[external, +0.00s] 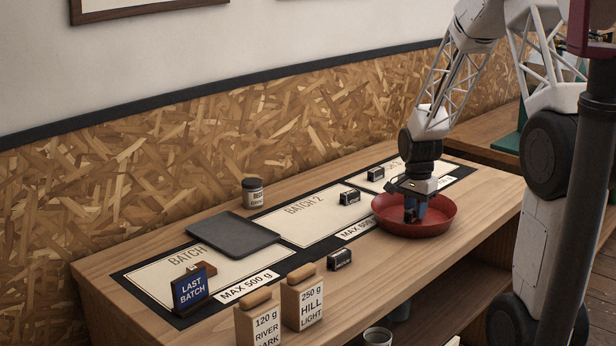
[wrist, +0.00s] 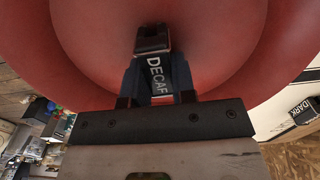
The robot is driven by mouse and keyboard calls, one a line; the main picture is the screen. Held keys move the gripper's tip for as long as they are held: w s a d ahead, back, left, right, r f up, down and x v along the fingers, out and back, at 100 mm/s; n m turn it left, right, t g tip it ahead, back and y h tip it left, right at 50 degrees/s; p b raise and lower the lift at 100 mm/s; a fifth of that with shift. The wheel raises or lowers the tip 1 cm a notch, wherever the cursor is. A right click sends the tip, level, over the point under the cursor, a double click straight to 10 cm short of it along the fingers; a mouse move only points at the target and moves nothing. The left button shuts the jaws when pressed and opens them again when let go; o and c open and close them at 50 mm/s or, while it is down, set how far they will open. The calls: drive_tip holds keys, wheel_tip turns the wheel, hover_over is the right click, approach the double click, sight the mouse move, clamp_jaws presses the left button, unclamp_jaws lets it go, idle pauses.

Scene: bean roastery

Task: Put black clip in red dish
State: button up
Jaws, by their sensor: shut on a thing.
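The red dish (external: 435,225) stands on the right part of the counter and fills most of the wrist view (wrist: 85,45). My gripper (external: 414,214) points down inside its rim. In the wrist view my gripper (wrist: 157,82) is shut on a black clip (wrist: 155,68) with a white DECAF label. The dish's red inner surface lies behind the clip; I cannot tell whether the clip touches it. In the external view my fingers hide most of the held clip.
Other black clips lie behind the dish (external: 349,197), (external: 375,173) and at the front (external: 339,260). A dark tray (external: 232,236), a jar (external: 252,191), a LAST BATCH sign (external: 190,290) and two paper bags (external: 258,322), (external: 303,297) stand left. Bare counter lies front-left of the dish.

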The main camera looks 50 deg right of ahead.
drive_tip(key=shift+f, duration=0.1)
drive_tip(key=o, duration=0.9)
wheel_tip(320, 180, up, 12)
drive_tip(key=shift+r, duration=0.1)
idle(0.4)
idle(0.5)
